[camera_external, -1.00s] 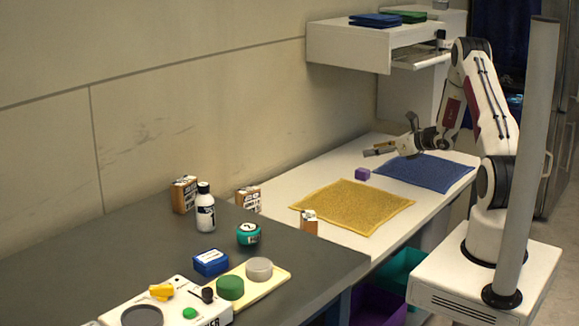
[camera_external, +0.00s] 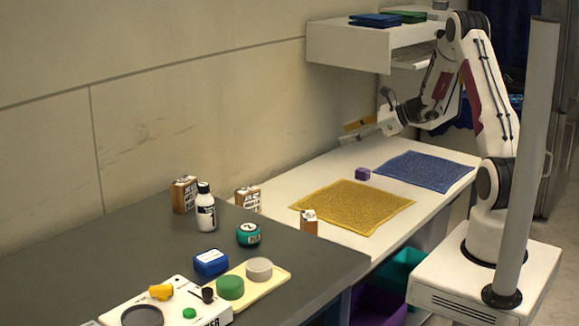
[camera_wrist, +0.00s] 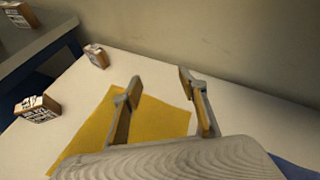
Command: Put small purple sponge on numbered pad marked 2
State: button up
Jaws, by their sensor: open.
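A small purple sponge (camera_external: 362,174) sits on the white bench between the yellow cloth and the blue cloth. My gripper (camera_external: 346,132) is above the bench near the wall, higher than the sponge and apart from it. In the wrist view my gripper (camera_wrist: 160,88) shows two spread fingers with nothing between them; the sponge is not visible there. I cannot make out a pad marked 2. Round green (camera_external: 230,288) and grey (camera_external: 259,269) pieces lie on a cream board, with no readable numbers.
A yellow cloth (camera_external: 352,206) and a blue cloth (camera_external: 425,172) lie flat. Small brown boxes (camera_external: 309,222), a white bottle (camera_external: 205,212), a teal jar (camera_external: 248,235) and a blue box (camera_external: 210,262) stand to the left. A white shelf (camera_external: 345,48) overhangs the bench.

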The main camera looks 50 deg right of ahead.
jog(key=s+a+r+n+g+y, duration=0.15)
jog(key=s+a+r+n, duration=0.3)
jog(key=a, duration=0.45)
jog(key=s+a+r+n+g, duration=0.35)
jog(key=s+a+n, duration=0.2)
jog(key=a, duration=0.25)
jog(key=s+a+r+n+g+y, duration=0.1)
jog(key=s+a+r+n, duration=0.35)
jog(key=a, duration=0.45)
jog(key=s+a+r+n+h, duration=0.1)
jog(key=s+n+h, duration=0.5)
jog(key=s+n, duration=0.8)
jog(key=s, duration=0.7)
jog(key=shift+s+r+n+g, duration=0.3)
jog(key=shift+s+r+n, duration=0.05)
jog(key=shift+r, duration=0.05)
jog(key=shift+o, duration=0.6)
